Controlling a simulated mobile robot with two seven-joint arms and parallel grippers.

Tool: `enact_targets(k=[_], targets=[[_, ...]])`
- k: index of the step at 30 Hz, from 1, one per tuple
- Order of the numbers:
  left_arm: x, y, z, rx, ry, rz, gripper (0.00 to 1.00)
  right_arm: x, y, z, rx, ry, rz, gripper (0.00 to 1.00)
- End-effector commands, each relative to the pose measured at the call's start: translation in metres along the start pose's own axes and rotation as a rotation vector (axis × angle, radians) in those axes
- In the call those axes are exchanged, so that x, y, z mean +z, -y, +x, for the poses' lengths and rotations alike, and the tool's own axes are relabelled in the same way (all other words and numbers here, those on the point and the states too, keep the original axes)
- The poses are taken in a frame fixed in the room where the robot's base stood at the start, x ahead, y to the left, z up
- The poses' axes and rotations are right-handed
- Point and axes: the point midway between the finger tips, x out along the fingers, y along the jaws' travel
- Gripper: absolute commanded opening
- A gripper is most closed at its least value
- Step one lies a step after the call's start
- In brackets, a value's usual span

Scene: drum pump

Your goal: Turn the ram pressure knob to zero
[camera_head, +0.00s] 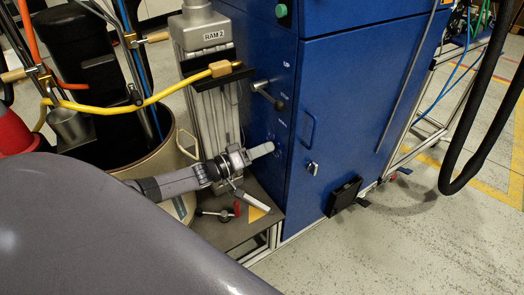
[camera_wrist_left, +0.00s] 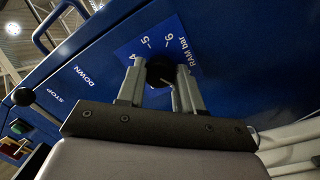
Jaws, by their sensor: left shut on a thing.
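The ram pressure knob (camera_wrist_left: 160,72) is a small round black knob on a blue scale plate marked "RAM bar" (camera_wrist_left: 165,38) in the left wrist view. The figures 4, 5 and 6 show on the plate; the rest of the scale and the knob's pointer are hidden or unclear. My left gripper (camera_wrist_left: 161,88) is shut on the knob, one finger on each side. In the head view my left gripper (camera_head: 262,150) reaches the side of the blue cabinet (camera_head: 330,90), and the knob is hidden there. My right gripper is in neither view.
A black-knobbed lever (camera_head: 268,95) juts from the cabinet above my left gripper. The RAM 2 column (camera_head: 203,38), a yellow hose (camera_head: 150,100) and an open drum (camera_head: 183,140) stand close by. A red-handled valve (camera_head: 237,208) lies below.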

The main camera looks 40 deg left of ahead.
Motion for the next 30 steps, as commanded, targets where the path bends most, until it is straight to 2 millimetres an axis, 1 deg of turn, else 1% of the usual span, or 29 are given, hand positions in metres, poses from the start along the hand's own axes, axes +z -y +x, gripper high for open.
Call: enact_targets(k=[6, 12, 19, 30], targets=[[0.0007, 0.0006, -0.0003, 0.004, -0.01, -0.135, 0.05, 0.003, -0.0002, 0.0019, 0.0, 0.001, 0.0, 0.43], [0.0005, 0.0003, -0.0002, 0.006, -0.016, -0.209, 0.05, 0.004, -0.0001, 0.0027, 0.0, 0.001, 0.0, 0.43], [0.0001, -0.0001, -0.0001, 0.007, -0.02, -0.244, 0.05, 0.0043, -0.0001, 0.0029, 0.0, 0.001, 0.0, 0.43], [-0.0001, -0.0002, 0.0001, 0.007, -0.021, -0.248, 0.05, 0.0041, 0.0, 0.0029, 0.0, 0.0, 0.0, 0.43]])
